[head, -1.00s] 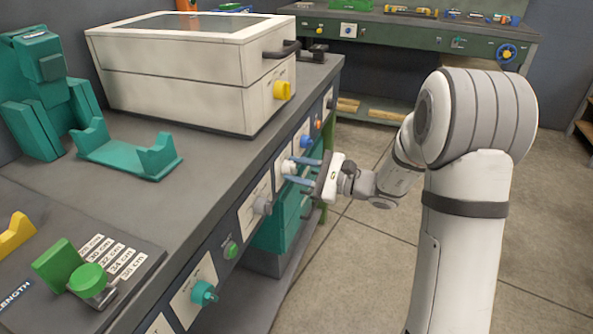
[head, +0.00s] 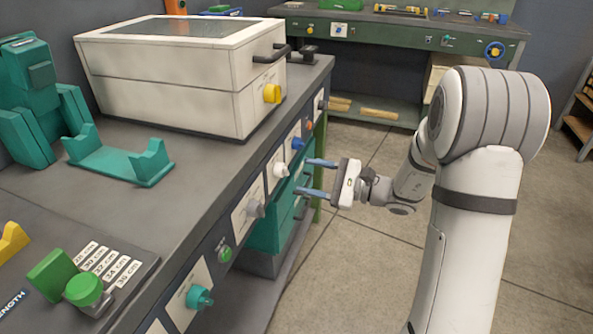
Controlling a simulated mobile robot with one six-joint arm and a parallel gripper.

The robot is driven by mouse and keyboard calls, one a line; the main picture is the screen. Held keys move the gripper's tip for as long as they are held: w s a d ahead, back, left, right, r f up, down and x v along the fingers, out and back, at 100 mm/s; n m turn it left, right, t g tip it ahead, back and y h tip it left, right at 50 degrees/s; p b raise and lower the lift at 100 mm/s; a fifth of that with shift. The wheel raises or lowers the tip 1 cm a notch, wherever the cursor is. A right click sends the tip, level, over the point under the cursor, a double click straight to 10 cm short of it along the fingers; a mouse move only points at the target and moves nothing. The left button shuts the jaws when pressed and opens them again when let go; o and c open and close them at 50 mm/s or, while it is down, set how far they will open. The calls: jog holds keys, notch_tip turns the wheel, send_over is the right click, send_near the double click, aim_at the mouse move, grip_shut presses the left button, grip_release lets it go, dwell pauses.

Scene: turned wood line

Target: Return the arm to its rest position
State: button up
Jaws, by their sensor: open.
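My gripper (head: 318,177) is in the middle of the head view, in front of the workbench's control panel (head: 233,213). Its two blue fingers point left toward the panel and stand apart, with nothing between them. A white knob (head: 281,170) on the panel is just left of the fingers, with a visible gap. My arm reaches in from the right with its elbow raised, and the gripper hangs over the floor beside the bench.
The bench holds a white lidded box (head: 180,80) with a black handle, a teal cradle (head: 120,160) and a length gauge with a green stop (head: 52,275). A second bench (head: 400,50) stands behind. The floor (head: 350,260) below the gripper is clear.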

jog(key=shift+v, duration=1.1)
